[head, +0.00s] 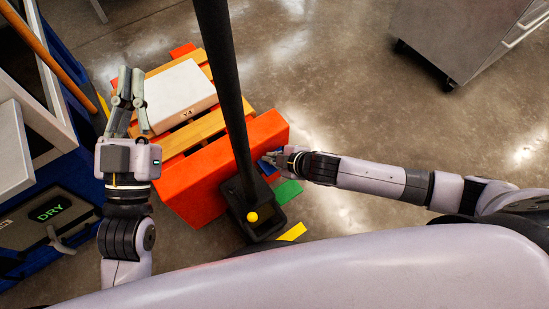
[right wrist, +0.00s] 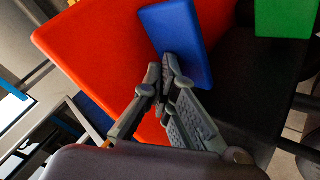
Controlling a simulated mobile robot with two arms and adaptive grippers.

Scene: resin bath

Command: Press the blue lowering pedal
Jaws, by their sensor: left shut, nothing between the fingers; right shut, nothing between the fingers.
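The blue pedal (head: 265,167) sits low beside the orange-red lift frame, partly hidden by my right gripper (head: 267,157) in the head view. In the right wrist view the blue pedal (right wrist: 180,40) is a tilted flat block in front of the red side. The shut, empty fingertips of my right gripper (right wrist: 164,72) overlap its lower edge there. I cannot tell whether they touch it. My left gripper (head: 131,78) is shut and empty, above the left side of the slatted deck.
A green pedal (head: 287,191) lies beside the blue one. A black post (head: 224,80) rises from a black base with a yellow knob (head: 252,217). A grey cabinet (head: 455,40) stands far right; open floor lies between.

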